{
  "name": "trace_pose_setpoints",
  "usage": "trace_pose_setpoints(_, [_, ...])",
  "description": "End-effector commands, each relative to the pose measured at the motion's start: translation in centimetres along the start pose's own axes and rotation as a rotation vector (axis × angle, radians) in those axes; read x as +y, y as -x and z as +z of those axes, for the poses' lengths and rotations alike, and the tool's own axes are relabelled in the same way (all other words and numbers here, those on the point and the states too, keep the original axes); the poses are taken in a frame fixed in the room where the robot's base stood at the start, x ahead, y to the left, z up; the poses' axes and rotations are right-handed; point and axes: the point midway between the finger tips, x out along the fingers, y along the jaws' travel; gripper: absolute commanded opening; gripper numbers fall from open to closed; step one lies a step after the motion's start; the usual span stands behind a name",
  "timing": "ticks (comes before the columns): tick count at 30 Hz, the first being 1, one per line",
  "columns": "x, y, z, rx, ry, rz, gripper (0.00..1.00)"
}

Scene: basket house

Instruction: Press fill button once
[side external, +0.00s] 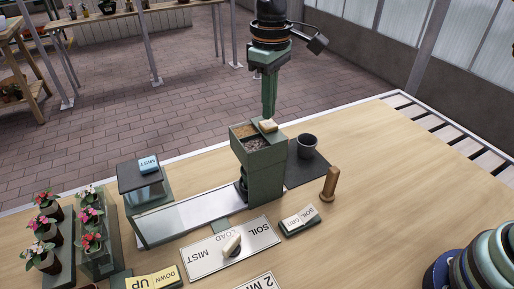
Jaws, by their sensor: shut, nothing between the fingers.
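A small tan button-like block (268,125) sits on the top edge of the green hopper (262,158); I cannot read a label on it, so I cannot be sure it is the fill button. The hopper has two open compartments, one with tan and one with dark grainy material. My gripper (268,114) is shut and empty, pointing straight down right over the tan block. Its tips are at or just above the block; I cannot tell whether they touch.
A blue mist button (148,164) tops a dark box. A dial plate (206,262), a soil/grit rocker (300,220) and a yellow up/down rocker (154,281) lie in front. A dark pot (307,147), wooden peg (329,184) and flower pots (90,240) stand around.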

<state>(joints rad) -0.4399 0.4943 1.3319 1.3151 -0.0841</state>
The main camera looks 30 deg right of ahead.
Motion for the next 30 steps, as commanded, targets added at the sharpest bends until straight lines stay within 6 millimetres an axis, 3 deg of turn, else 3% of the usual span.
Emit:
trace_pose_setpoints(15, [0.0, 0.2, 0.0, 0.0, 0.0, 0.0, 0.0])
trace_pose_setpoints(30, [0.0, 4.5, -0.1, 0.002, 0.0, 0.0, 0.0])
